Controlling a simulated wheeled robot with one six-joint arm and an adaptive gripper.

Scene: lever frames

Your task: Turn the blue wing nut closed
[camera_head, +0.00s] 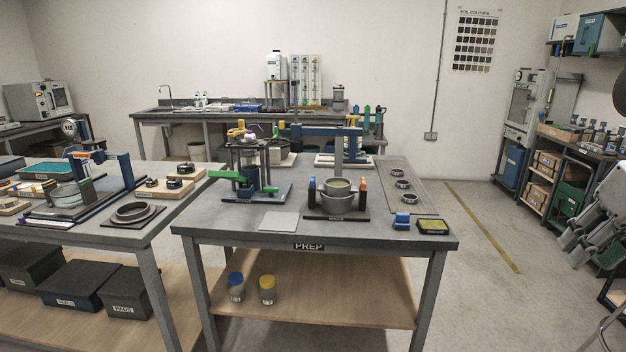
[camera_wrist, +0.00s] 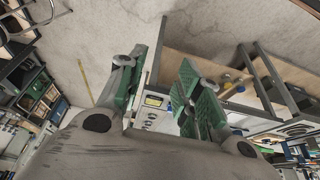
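A press-like frame (camera_head: 250,165) with dark posts and green levers stands on the left of the PREP table (camera_head: 300,237). Small yellow, purple and blue parts sit on its top. Behind the mixing bowls, a blue beam frame (camera_head: 325,131) spans the back of the table. I cannot single out the blue wing nut with certainty; the parts are too small in the head view, and it is not discernible in the wrist view. My gripper (camera_wrist: 158,98) shows in the wrist view with green-padded fingers spread wide and nothing between them.
A pale plate (camera_head: 279,221), a blue block (camera_head: 402,220) and a yellow-topped tray (camera_head: 432,227) lie near the front edge. Another loaded bench (camera_head: 100,235) stands at left.

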